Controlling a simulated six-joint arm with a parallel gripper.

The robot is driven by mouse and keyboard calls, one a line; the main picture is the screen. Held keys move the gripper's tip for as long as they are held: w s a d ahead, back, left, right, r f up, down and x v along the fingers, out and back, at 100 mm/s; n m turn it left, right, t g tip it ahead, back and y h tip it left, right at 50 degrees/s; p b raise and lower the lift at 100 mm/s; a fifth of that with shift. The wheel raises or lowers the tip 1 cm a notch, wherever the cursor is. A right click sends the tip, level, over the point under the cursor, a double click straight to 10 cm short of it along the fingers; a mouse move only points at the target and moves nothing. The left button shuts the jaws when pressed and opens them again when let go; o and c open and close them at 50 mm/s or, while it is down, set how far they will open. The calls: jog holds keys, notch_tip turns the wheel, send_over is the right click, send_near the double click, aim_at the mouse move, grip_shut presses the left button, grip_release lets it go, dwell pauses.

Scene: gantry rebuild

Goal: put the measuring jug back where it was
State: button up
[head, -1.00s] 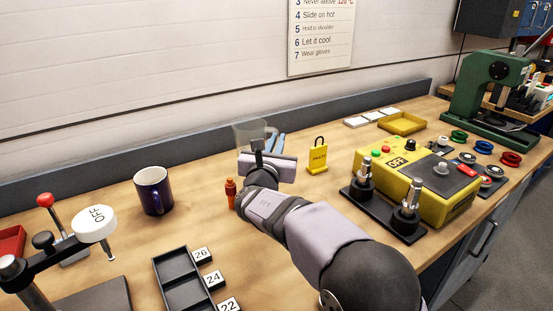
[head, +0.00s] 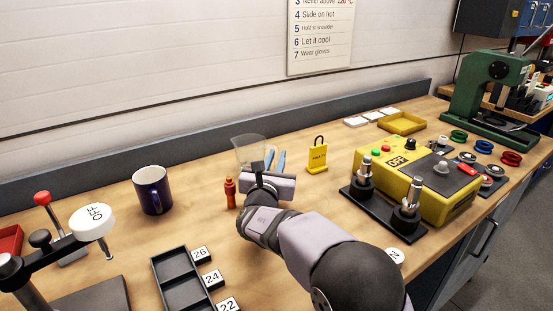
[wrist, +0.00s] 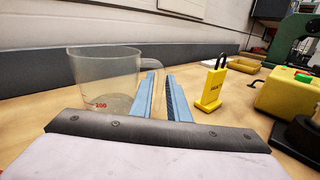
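The measuring jug (head: 248,148) is clear plastic and stands upright at the middle of the bench, behind my wrist. In the wrist view the jug (wrist: 100,75) fills the left, with a red 200 mark and its handle on the right. My gripper (head: 275,158) has blue fingers, which also show in the wrist view (wrist: 160,95). The fingers stand on both sides of the jug's handle, a narrow gap between them, and appear shut on it. The jug's base is partly hidden by my wrist, so I cannot tell whether it touches the bench.
An orange screwdriver-like tool (head: 230,192) stands just left of my wrist, and a dark blue mug (head: 153,190) farther left. A yellow padlock-shaped tag (head: 317,158) stands to the right, before a yellow control box (head: 425,185). A black tray (head: 182,282) lies in front.

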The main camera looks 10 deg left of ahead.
jog(key=shift+o, duration=0.5)
jog(key=shift+r, duration=0.25)
jog(key=s, duration=0.4)
jog(key=s+b, duration=0.1)
jog(key=s, duration=0.7)
jog(key=shift+d+f, duration=0.1)
jog(key=shift+d, duration=0.2)
